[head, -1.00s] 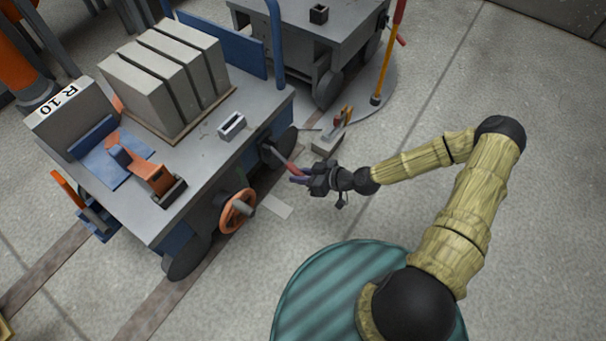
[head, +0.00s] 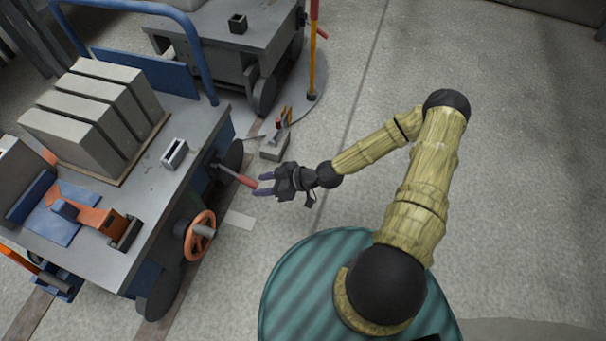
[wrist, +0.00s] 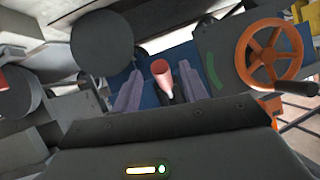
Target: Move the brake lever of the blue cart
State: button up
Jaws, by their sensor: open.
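The blue cart (head: 150,225) stands at the left in the head view, with a grey deck and blue rails. Its brake lever (head: 238,177) sticks out from the near side and ends in a red grip. My gripper (head: 263,184) is open and empty, its fingers pointing at the lever's end with little or no gap. In the wrist view the lever's red end (wrist: 161,68) appears between the two spread purple fingers of my gripper (wrist: 161,88). I cannot tell how deep it sits between them, and no grasp shows.
An orange handwheel (head: 199,236) is on the same cart side, and shows at the right in the wrist view. Grey slabs (head: 95,115) lie on the deck. A second cart (head: 230,30) stands behind, near a yellow-red pole (head: 312,60). Floor to the right is clear.

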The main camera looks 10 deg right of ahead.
jog(key=p+v, duration=0.4)
jog(key=v, duration=1)
jog(key=shift+p, duration=0.3)
jog(key=shift+s, duration=0.1)
